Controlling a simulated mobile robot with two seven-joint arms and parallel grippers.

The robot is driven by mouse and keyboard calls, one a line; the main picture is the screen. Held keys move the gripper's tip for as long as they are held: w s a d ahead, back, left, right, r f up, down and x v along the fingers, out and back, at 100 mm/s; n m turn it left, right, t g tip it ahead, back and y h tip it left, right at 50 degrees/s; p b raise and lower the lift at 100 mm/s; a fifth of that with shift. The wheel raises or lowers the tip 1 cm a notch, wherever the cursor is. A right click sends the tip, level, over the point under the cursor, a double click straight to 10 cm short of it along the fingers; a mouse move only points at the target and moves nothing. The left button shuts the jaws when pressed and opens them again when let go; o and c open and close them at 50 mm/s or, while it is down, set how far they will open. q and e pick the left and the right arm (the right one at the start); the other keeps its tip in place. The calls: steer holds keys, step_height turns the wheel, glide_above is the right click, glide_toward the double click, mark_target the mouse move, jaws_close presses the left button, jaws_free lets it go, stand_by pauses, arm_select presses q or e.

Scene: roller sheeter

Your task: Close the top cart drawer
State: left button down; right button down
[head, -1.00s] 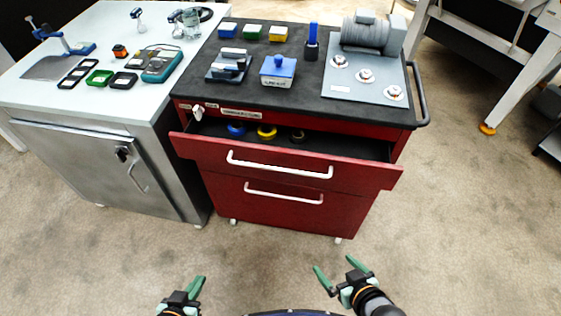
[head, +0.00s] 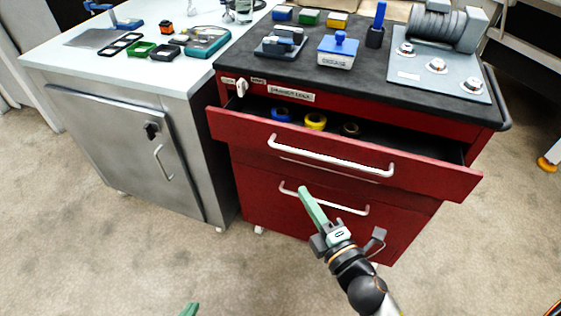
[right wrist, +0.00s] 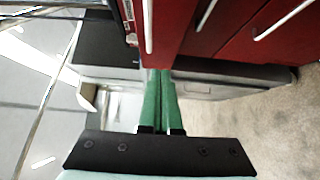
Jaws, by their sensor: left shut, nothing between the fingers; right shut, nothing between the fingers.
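The red cart's top drawer (head: 345,153) is pulled partly out, with a white bar handle (head: 330,157) across its front. Its red front also shows in the right wrist view (right wrist: 172,35). Blue, yellow and dark rolls (head: 315,121) lie inside it. My right gripper (head: 308,200) is shut and empty, with its green fingers pointing up in front of the cart, below the top drawer's handle. Its shut fingers also show in the right wrist view (right wrist: 160,95). Of my left gripper (head: 190,309), only a green fingertip shows at the bottom edge; it is shut.
The lower drawer (head: 270,190) is shut, with its own white handle. A key (head: 241,88) sticks out at the cart's upper left. The black cart top (head: 300,75) holds tools and a motor-like machine (head: 445,25). A grey cabinet (head: 130,140) stands beside the cart. Carpet in front is free.

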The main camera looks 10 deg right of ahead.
glide_toward(294, 155)
steer(key=w+a+r, duration=0.3)
steer(key=w+a, duration=0.1)
steer(key=a, duration=0.1)
steer(key=shift+w+d+f+p, duration=0.1)
steer(key=shift+w+d+p, duration=0.1)
steer(key=shift+w+d, duration=0.45)
steer(key=shift+w+d+p, duration=0.15)
steer(key=shift+w+d, duration=0.2)
steer(key=shift+w, duration=0.5)
